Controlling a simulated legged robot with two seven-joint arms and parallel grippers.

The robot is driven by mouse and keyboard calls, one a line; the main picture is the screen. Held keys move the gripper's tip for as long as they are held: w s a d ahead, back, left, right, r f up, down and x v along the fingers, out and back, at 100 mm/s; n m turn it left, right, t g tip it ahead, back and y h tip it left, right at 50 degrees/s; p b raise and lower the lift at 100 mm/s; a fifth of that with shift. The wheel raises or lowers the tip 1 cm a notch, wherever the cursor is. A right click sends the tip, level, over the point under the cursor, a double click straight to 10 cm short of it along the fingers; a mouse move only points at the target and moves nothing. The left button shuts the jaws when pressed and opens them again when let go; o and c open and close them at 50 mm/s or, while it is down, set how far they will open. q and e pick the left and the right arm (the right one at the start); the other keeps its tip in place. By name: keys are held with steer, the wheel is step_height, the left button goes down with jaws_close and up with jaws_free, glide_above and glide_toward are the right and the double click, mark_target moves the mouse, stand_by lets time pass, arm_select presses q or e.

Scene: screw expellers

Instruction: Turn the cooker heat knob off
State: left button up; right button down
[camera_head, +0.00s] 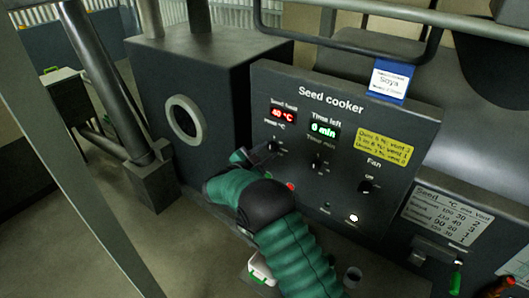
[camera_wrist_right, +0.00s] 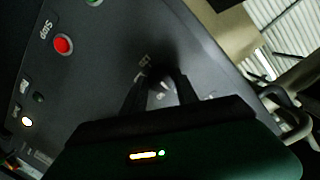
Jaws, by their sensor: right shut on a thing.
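The seed cooker panel (camera_head: 345,118) is a dark, tilted face with white lettering. The heat knob (camera_head: 273,146) sits at its left, below the red "40 °C" display (camera_head: 284,114). My green right arm reaches up from below, and my right gripper (camera_head: 262,153) is at that knob. In the right wrist view the two dark fingers (camera_wrist_right: 161,84) are shut on the heat knob (camera_wrist_right: 164,87), with small white marks around it. The fingers and shadow hide much of the knob, so its exact setting is unclear. My left gripper is not in view.
The timer knob (camera_head: 316,166) sits right of my gripper under a green "0 min" display (camera_head: 323,130). The fan knob (camera_head: 366,187) is farther right. A red stop button (camera_wrist_right: 63,44) is near my fingers. A yellow note (camera_head: 384,147) is on the panel.

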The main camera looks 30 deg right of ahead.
steer(key=shift+d+r, duration=0.25)
steer(key=shift+r, duration=0.1)
steer(key=c, duration=1.3)
jaws_free()
steer(key=shift+o, duration=1.4)
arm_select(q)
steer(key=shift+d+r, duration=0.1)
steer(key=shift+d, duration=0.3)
arm_select(e)
steer(key=shift+o, duration=0.5)
steer(key=shift+d+f, duration=0.2)
steer(key=shift+f, duration=0.1)
steer(key=shift+a, duration=0.45)
arm_select(q)
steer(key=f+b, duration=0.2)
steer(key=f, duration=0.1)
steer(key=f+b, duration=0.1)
steer(key=b, duration=0.1)
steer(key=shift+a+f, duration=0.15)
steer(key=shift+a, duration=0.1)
arm_select(e)
steer(key=v, duration=1.6)
steer(key=shift+s+d, duration=0.1)
